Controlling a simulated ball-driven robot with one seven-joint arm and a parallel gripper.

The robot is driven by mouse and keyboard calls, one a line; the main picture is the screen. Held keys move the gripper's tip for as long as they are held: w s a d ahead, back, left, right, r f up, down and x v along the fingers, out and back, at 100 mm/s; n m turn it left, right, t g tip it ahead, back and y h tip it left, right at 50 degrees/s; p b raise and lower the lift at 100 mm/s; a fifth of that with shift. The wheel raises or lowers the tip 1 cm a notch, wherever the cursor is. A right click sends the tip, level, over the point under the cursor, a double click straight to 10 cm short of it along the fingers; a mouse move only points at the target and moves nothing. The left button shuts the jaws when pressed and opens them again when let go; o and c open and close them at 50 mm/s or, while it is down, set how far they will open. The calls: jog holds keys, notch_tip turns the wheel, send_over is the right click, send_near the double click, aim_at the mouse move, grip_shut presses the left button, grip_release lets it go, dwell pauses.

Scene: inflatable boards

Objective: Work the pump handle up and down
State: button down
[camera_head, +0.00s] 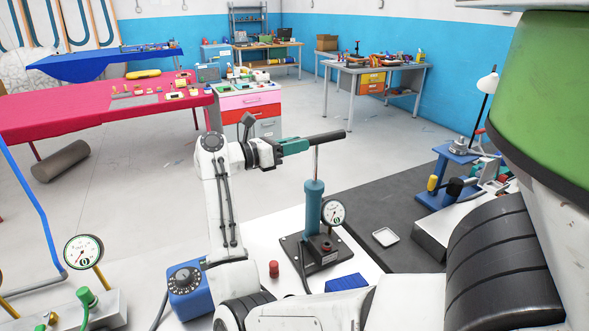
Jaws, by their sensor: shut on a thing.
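The pump stands upright on a dark base plate (322,256), with a teal cylinder (314,203) and a bare silver rod (316,162) rising from its top. A black crossbar handle (331,137) sits on the rod, well above the cylinder. My gripper (297,145), with teal fingers, reaches in from the left and is shut on the left part of the handle, which the fingers partly hide. A round white gauge (333,212) is mounted beside the cylinder on the right.
A blue box with a dial (186,287), a small red cylinder (274,268) and a blue block (346,283) lie around the pump base. A white tray (385,237) is on the dark mat to the right. A blue-framed device (447,178) stands farther right.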

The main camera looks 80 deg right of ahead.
notch_tip(320, 180, up, 4)
jog(key=shift+w+r, duration=0.1)
jog(key=shift+r, duration=0.05)
jog(key=c, duration=0.9)
grip_release()
jog(key=shift+o, duration=0.2)
jog(key=shift+w+a+f, duration=0.15)
jog(key=shift+f, duration=0.05)
jog(key=b+v, duration=0.4)
jog(key=v, duration=0.6)
jog(key=shift+w, duration=0.15)
